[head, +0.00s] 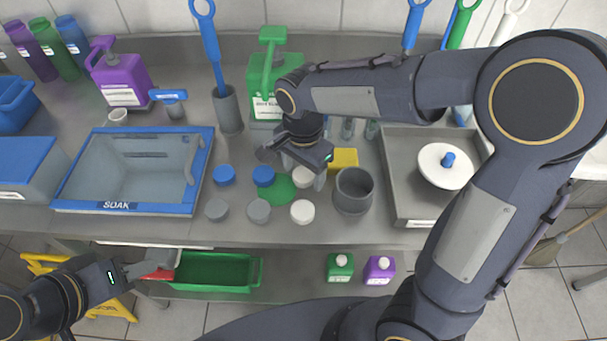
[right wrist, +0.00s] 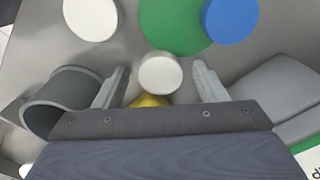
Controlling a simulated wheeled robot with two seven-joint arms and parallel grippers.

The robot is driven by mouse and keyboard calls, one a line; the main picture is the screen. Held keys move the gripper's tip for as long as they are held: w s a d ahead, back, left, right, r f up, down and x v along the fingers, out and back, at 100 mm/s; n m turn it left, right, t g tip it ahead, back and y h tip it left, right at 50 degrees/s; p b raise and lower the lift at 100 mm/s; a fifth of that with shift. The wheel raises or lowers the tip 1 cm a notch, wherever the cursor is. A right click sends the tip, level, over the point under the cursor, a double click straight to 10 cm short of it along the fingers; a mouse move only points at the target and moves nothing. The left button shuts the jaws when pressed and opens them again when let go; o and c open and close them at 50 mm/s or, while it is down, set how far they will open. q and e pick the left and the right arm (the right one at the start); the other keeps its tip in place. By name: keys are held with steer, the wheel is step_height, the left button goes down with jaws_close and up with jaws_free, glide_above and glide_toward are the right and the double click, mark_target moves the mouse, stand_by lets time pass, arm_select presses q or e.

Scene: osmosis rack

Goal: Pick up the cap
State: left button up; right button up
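Several round caps stand on the steel counter. One white cap (head: 303,177) is below my right gripper (head: 302,174). In the right wrist view this white cap (right wrist: 160,72) shows between the two spread fingertips, with a gap on each side. A second white cap (head: 302,211) is nearer the front edge. Two blue caps (head: 224,174) (head: 263,176) and two grey caps (head: 217,209) (head: 259,211) are to the left. My right gripper is open and empty. My left gripper (head: 152,272) is low, in front of the counter beside something red; its finger opening is unclear.
A green disc (head: 281,189) lies among the caps. A grey cup (head: 353,191) and yellow block (head: 344,160) are close to the right gripper. A green jug (head: 270,100) stands behind. The SOAK basin (head: 130,209) is left, a steel tray (head: 405,200) right.

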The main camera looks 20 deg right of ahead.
mark_target(302, 180)
steer(key=c, duration=0.9)
steer(key=shift+c, duration=0.2)
steer(key=shift+s+r, duration=0.15)
steer(key=shift+r, duration=0.3)
steer(key=r, duration=0.4)
steer(key=s+r, duration=0.1)
steer(key=r, duration=0.1)
steer(key=shift+a+r, duration=0.1)
steer(key=shift+a, duration=0.1)
steer(key=s+a+b, duration=0.1)
steer(key=s+a, duration=0.1)
steer(key=s, duration=0.7)
steer(key=s+a+b, duration=0.1)
steer(key=s+a, duration=0.2)
steer(key=s, duration=0.6)
